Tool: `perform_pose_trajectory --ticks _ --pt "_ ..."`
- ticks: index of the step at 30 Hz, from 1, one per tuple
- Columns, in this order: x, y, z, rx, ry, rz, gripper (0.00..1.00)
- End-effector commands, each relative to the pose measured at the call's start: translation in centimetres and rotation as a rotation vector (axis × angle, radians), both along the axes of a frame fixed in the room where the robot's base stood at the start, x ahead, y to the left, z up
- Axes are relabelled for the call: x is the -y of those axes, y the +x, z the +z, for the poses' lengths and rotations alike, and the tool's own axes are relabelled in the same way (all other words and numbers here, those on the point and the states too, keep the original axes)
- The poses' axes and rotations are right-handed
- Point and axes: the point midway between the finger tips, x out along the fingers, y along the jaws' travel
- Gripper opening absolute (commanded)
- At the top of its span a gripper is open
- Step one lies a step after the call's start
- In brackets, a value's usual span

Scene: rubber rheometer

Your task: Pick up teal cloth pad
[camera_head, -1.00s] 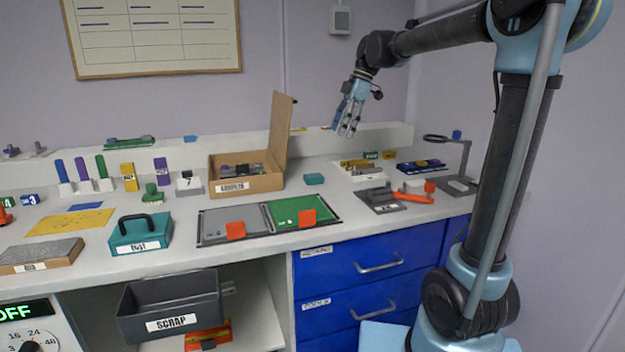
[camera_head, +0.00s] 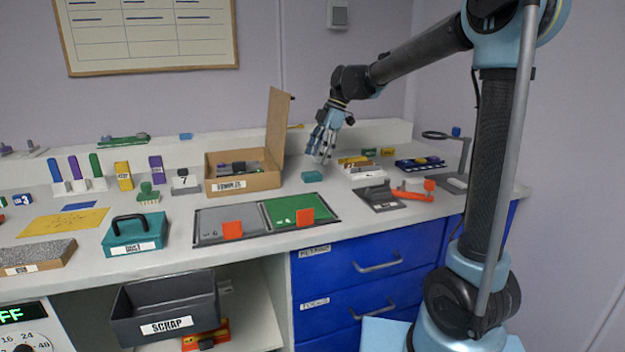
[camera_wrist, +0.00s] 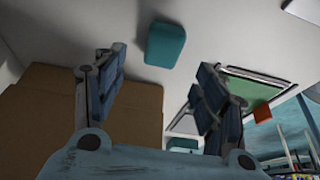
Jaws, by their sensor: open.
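The teal cloth pad (camera_head: 312,176) is a small block lying on the white counter, just right of the open cardboard box. It also shows in the wrist view (camera_wrist: 165,45), above and between the fingers. My gripper (camera_head: 321,153) is open and empty, above the pad and slightly to its right in the head view. In the wrist view my gripper's two fingers (camera_wrist: 158,92) are spread apart, with the pad beyond them and not touched.
The cardboard box (camera_head: 244,182) with its raised lid stands close left of the pad. A green and grey tray mat (camera_head: 240,233) with orange tabs lies in front. A white tray (camera_head: 364,172) with yellow blocks stands to the right. A magnifier stand (camera_head: 468,160) is farther right.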

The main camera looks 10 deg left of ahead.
Motion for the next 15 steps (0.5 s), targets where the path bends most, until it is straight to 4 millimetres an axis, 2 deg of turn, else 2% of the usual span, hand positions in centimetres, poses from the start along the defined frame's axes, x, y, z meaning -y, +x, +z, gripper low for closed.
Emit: perform_pose_trajectory --ticks 8,15 --pt "-0.6 -0.4 -1.7 0.000 0.000 0.000 0.65" --pt "-1.5 -1.1 -4.6 0.001 0.001 0.001 0.65"
